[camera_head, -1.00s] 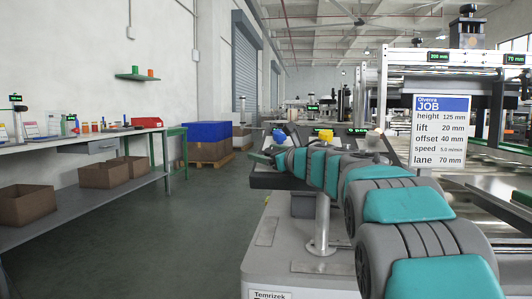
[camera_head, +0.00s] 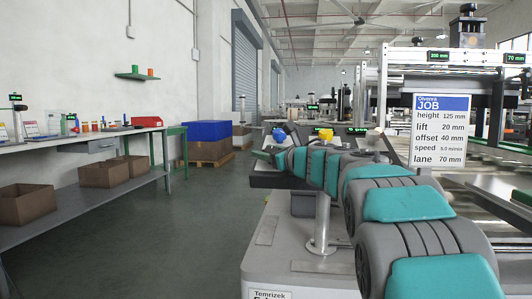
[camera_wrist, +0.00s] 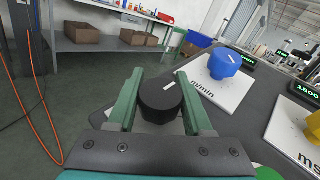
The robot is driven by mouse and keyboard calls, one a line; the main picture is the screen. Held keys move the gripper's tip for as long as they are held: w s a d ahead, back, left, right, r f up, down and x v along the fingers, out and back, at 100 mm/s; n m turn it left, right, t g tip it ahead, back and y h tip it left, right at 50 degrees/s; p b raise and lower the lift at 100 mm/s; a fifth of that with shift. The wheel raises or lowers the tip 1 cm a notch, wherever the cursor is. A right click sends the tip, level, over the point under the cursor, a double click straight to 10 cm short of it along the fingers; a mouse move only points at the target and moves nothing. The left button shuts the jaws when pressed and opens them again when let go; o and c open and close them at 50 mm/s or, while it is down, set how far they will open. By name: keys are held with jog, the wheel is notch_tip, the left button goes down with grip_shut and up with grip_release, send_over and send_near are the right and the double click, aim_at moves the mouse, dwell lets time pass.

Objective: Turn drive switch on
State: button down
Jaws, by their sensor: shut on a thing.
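In the wrist view a black round knob (camera_wrist: 160,98) with a white mark line on top stands between the two green fingers of my gripper (camera_wrist: 158,102). The fingers are shut on its sides. Any label by this knob is hidden by my gripper, so I cannot read whether it is the drive switch. In the head view my gripper (camera_head: 272,158) is at the left end of the dark control panel (camera_head: 262,180); the black knob cannot be made out there.
A blue knob (camera_wrist: 226,62) on a white "m/min" plate is to the right of my gripper. A yellow knob (camera_wrist: 314,122) with a partly cut-off label is further right. A job sign (camera_head: 440,131) stands right of my arm. The aisle floor (camera_head: 205,225) on the left is clear.

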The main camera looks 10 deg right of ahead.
jog(key=shift+d+f+m+t+h+b, duration=0.1)
jog(key=shift+f+m+t+h+b, duration=0.3)
jog(key=shift+b, duration=0.9)
jog(key=shift+r+m+h+b, duration=0.2)
jog(key=shift+m+h+b, duration=0.2)
jog(key=shift+h+b, duration=0.15)
jog(key=shift+d+r+m+t+h+b, duration=0.1)
jog(key=shift+m+t+h+b, duration=0.35)
jog(key=shift+m+h, duration=0.2)
jog(key=shift+d+r+m+t+h, duration=0.1)
jog(key=shift+r+m+t+h, duration=0.15)
jog(key=shift+m+h, duration=0.6)
jog(key=m+h+p, duration=0.2)
jog(key=h, duration=0.1)
jog(key=m+h+p, duration=0.1)
jog(key=h, duration=0.1)
jog(key=shift+d+r+m, duration=0.3)
jog(key=shift+r+m, duration=0.05)
jog(key=shift+m, duration=0.05)
jog(key=m+h+p, duration=0.2)
jog(key=p, duration=0.1)
jog(key=shift+d+f, duration=0.1)
jog(key=shift+d, duration=0.1)
jog(key=shift+d+f+m+h+p, duration=0.1)
jog(key=shift+f+m+h+p, duration=0.1)
jog(key=shift+m+h+p, duration=0.45)
jog(key=shift+d+h, duration=0.1)
jog(key=shift+h, duration=0.2)
